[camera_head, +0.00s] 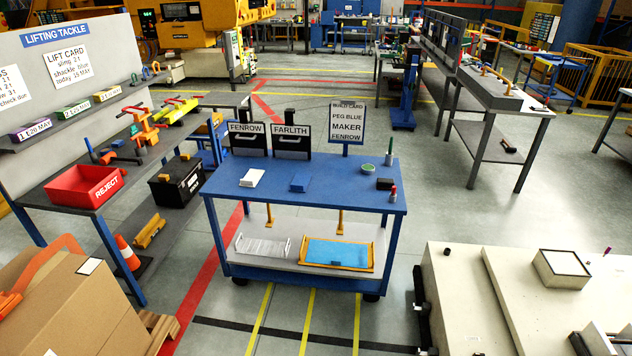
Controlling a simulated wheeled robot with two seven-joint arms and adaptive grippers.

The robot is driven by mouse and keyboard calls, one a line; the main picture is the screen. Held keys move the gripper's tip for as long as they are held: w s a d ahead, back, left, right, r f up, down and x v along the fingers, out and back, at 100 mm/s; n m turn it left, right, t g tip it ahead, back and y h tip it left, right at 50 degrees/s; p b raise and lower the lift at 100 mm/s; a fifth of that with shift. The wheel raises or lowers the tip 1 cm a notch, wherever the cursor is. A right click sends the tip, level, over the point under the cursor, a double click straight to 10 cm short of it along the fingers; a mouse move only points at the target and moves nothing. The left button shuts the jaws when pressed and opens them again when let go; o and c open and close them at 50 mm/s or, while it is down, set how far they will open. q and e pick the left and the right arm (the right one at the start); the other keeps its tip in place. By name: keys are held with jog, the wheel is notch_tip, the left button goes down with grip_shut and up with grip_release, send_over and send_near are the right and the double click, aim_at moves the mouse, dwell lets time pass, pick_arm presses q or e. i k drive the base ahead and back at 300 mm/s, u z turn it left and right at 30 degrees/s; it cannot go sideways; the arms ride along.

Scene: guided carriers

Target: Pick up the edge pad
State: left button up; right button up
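I cannot tell for certain which object is the edge pad. On the blue cart (227,188) in the middle lie a white block (252,177), a blue block (301,182) and a small black block (384,184). The lifting tackle bench (62,183) at the left holds orange clamp-like pieces (146,128), a yellow-green piece (178,110) and small labelled boxes (34,128). An orange strap-like piece (45,255) lies over a cardboard box (75,305) at the lower left. Neither of my grippers is in view.
A red reject bin (85,186) and black case (177,183) stand at the left bench, with a traffic cone (127,253) below. The cart's lower shelf holds a yellow-rimmed tray (308,264). A beige machine (455,300) fills the lower right.

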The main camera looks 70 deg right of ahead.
aim_at(300, 182)
jog(key=z, duration=1.65)
